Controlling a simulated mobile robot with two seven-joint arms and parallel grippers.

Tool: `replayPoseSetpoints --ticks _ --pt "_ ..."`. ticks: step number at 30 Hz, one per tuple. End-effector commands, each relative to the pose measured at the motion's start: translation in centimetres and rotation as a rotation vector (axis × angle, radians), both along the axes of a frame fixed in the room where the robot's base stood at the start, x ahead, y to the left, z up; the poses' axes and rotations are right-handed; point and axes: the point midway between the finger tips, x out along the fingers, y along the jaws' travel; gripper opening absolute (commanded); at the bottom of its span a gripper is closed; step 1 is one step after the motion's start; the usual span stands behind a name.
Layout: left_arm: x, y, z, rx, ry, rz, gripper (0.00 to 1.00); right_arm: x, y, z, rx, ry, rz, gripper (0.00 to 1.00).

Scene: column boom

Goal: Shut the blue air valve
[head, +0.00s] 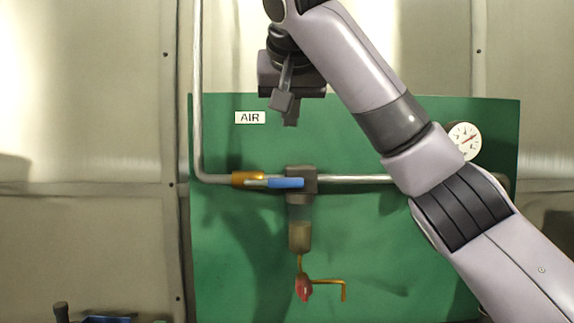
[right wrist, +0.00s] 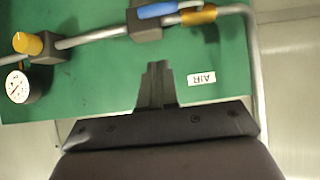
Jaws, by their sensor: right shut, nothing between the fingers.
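The blue air valve handle (head: 287,183) lies level, in line with the horizontal pipe. It reaches right from the brass valve body (head: 246,179) across the front of a dark block. In the right wrist view the blue handle (right wrist: 157,10) and the brass body (right wrist: 198,15) show at the top edge. My right gripper (head: 286,107) is shut and empty, above the handle and apart from it, with its fingers pointing down. Its fingers also show in the right wrist view (right wrist: 156,72), short of the dark block. My left gripper is not in view.
A green panel (head: 230,260) carries the grey pipe (head: 350,179), an AIR label (head: 250,118), a gauge (head: 464,140) and a dark filter block (head: 302,181). Below hangs a small red valve (head: 303,288) with a brass tube. A yellow knob (right wrist: 27,43) stands near the gauge.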

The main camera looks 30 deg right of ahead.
Motion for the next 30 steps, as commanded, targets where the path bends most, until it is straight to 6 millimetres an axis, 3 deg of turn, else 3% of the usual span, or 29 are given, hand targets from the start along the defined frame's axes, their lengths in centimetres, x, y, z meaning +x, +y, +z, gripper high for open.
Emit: replayPoseSetpoints --ticks 13,23,30 --pt "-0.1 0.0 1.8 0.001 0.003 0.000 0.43 2.1 -1.0 -1.6 0.001 0.004 0.001 0.00" --pt "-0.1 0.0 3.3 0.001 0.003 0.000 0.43 7.4 -3.7 -5.8 -0.001 0.004 -0.003 0.00" --pt "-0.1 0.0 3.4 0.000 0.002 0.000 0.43 7.8 -3.8 -9.1 -0.002 0.001 -0.001 0.00"
